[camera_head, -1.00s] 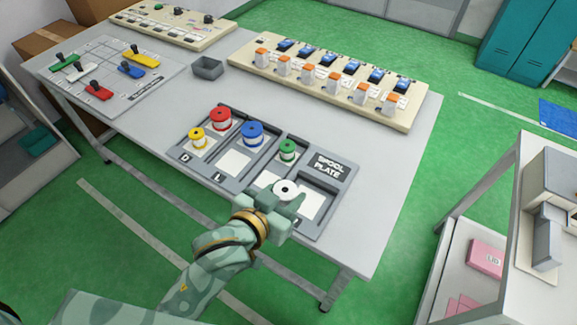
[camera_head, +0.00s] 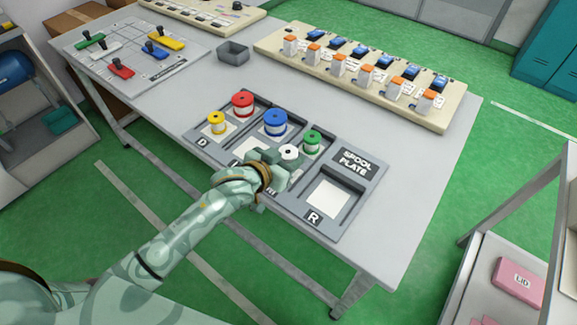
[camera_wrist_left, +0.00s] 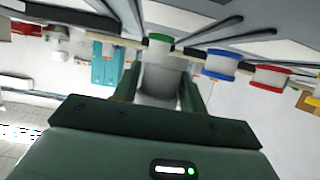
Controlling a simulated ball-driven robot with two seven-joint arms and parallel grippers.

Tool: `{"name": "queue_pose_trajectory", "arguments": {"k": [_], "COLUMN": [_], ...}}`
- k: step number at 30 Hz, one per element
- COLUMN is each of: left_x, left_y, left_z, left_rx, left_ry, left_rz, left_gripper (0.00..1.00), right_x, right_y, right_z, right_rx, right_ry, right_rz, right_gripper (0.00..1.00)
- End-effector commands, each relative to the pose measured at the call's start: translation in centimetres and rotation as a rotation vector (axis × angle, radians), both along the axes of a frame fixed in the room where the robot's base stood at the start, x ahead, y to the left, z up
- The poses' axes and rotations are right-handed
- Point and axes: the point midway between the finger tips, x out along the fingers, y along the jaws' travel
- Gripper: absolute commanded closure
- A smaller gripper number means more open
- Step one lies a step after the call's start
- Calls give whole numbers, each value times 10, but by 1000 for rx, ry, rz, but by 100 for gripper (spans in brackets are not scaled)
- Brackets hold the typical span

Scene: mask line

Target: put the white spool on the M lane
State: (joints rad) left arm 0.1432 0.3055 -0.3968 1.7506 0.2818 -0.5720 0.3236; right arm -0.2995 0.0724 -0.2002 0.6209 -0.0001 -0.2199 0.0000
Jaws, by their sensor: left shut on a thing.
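The white spool (camera_head: 289,152) is in my left gripper (camera_head: 283,161), which is shut on it. In the head view they are over the spool plate (camera_head: 372,172), just in front of the green spool (camera_head: 312,141). Whether the white spool touches the plate cannot be told. My gripper and wrist hide much of the L and M lanes' front. The R lane (camera_head: 329,197) is empty. In the left wrist view, the white spool (camera_wrist_left: 160,82) sits between the fingers, with the green spool (camera_wrist_left: 160,40) just beyond. My right gripper is not in view.
The blue spool (camera_head: 275,122), red spool (camera_head: 242,104) and yellow spool (camera_head: 216,123) stand on the plate to the left. Behind are a small grey bin (camera_head: 233,53) and a panel of switches (camera_head: 440,112). The table right of the plate is clear.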

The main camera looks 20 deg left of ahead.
Motion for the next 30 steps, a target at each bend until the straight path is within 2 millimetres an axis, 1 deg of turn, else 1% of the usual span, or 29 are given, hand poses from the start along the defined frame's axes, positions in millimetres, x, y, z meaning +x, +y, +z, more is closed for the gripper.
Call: {"name": "queue_pose_trajectory", "arguments": {"k": [1, 3, 4, 12, 16, 17, 18, 19, 28, 29, 30], "left_x": [-1, -1, -1, -1, -1, -1, -1, -1, -1, -2, -7], "left_y": [0, 0, 0, 0, 0, 0, -1, 0, 0, 0, 2], "left_z": [-16, -29, -32, -30, -34, -33, -33, -33, -31, -29, -27], "left_rx": [1, 0, 1, 1, 0, 1, 1, 1, 1, 2, 2], "left_ry": [6, 6, 6, 1, 1, 1, 1, 1, 1, 2, 3], "left_rz": [-1, 0, -1, 0, 0, 0, 0, 0, 0, 0, 0], "left_gripper": [82, 82, 82, 82, 82, 50, 38, 36, 36, 36, 36], "right_x": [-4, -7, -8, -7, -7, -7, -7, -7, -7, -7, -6], "right_y": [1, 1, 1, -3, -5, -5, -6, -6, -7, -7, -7], "right_z": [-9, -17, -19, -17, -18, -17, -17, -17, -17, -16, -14], "right_rx": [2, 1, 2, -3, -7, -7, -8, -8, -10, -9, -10], "right_ry": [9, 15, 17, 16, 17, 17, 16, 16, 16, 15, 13], "right_rz": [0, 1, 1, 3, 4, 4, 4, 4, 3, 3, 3], "right_gripper": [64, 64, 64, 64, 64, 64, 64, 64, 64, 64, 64]}}
